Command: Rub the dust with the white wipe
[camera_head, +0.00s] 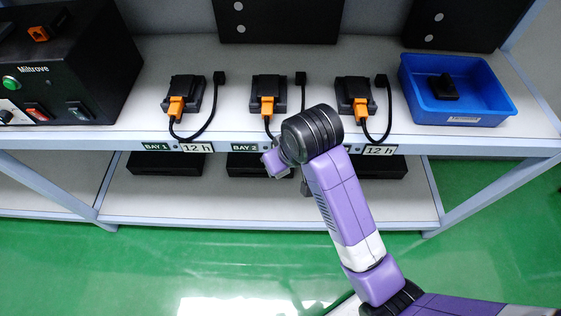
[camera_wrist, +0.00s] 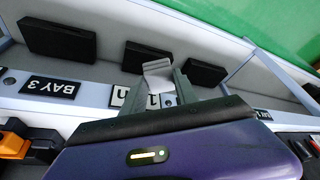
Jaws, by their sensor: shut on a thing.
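My gripper (camera_wrist: 160,80) is shut on the white wipe (camera_wrist: 158,71), a small pale folded piece that sticks out between the fingers in the wrist view. In the head view my gripper (camera_head: 284,172) is at the shelf's front edge, near the BAY 2 label (camera_head: 250,146), mostly hidden behind my wrist. I cannot make out the wipe clearly there. I cannot pick out any dust in either view.
Black modules with orange plugs (camera_head: 177,106) (camera_head: 267,106) (camera_head: 360,107) stand along the upper shelf (camera_head: 228,80). A blue tray (camera_head: 411,88) holding a black piece is at right. A black Miltrove box (camera_head: 85,60) is at left. Dark flat boxes (camera_head: 160,164) lie on the lower shelf.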

